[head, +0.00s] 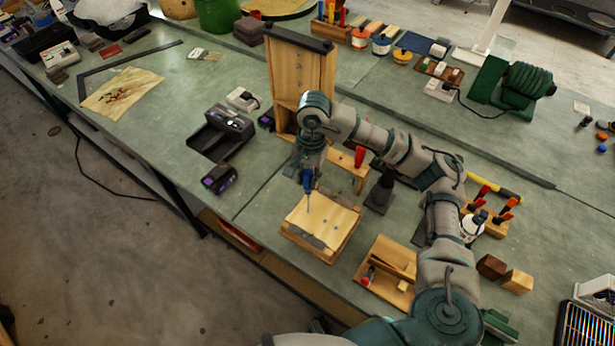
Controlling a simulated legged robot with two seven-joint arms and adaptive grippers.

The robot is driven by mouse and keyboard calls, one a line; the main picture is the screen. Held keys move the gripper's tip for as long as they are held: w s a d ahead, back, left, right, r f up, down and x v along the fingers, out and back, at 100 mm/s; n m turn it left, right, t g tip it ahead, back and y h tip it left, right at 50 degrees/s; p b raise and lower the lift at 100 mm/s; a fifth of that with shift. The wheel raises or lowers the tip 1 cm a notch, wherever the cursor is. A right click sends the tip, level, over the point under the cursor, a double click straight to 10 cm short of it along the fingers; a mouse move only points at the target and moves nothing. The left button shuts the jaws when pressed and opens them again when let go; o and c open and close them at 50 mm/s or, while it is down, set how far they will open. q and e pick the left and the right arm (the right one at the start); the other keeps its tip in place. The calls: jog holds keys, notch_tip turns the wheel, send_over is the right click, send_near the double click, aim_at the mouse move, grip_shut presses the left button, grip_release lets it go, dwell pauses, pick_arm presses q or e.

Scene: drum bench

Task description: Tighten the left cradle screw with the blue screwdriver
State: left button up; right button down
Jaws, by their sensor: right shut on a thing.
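My right gripper (308,172) is shut on the blue screwdriver (309,185), which it holds upright with the thin shaft pointing down. The shaft's tip is over the back left part of a low wooden block (345,240) with a pale top and a dark strip along its front left edge. This block looks like the cradle. I cannot tell whether the tip touches it. Small dark dots show on its top, but they are too small to tell which is the left cradle screw. My left gripper is not in view.
A tall wooden cabinet (297,75) stands behind the gripper. A wooden tray (375,250) with small parts is right of the block. A black charger (222,132) and a dark battery (220,179) are at left. The bench's front edge lies close left of the block.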

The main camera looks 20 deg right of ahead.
jog(key=shift+m, duration=0.3)
